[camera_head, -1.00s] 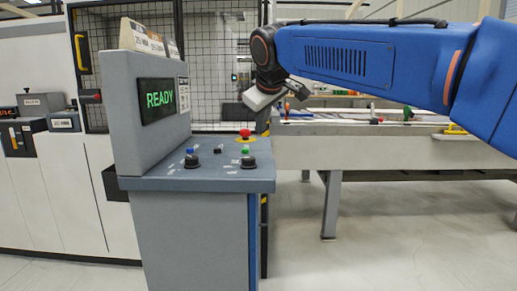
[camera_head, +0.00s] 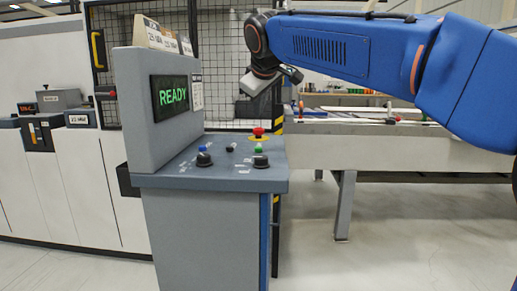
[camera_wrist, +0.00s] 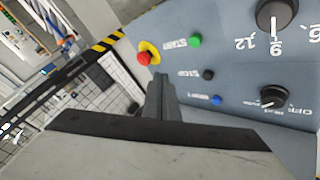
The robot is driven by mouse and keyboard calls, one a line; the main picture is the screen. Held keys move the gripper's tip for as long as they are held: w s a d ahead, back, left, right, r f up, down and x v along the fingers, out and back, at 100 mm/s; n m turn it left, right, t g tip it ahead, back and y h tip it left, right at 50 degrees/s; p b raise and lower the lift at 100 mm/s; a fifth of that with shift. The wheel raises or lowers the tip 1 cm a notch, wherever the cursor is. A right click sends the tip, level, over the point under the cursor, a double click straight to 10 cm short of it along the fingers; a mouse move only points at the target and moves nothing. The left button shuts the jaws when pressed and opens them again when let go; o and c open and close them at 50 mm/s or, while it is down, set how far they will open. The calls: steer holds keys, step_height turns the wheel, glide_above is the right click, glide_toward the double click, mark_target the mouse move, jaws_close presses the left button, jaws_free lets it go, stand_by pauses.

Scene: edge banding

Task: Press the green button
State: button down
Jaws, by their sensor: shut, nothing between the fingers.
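The green button (camera_head: 258,149) sits on the sloping top of the grey console (camera_head: 215,177), between the red emergency button (camera_head: 258,131) and a black knob (camera_head: 260,161). In the wrist view the green button (camera_wrist: 195,40) is upper right of my gripper's tip, labelled START. My gripper (camera_wrist: 160,78) is shut and empty, apart from the button. In the head view the end of my arm is above and behind the console top. The fingers are hard to make out there.
The red button (camera_wrist: 144,58) on its yellow ring is closest to my fingertips. A black button (camera_wrist: 208,75), a blue button (camera_wrist: 217,99) and two knobs are also on the panel. A screen (camera_head: 170,96) reading READY stands at the console's left. A mesh fence (camera_head: 222,60) is behind.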

mark_target(258, 149)
steer(key=shift+f, duration=4.15)
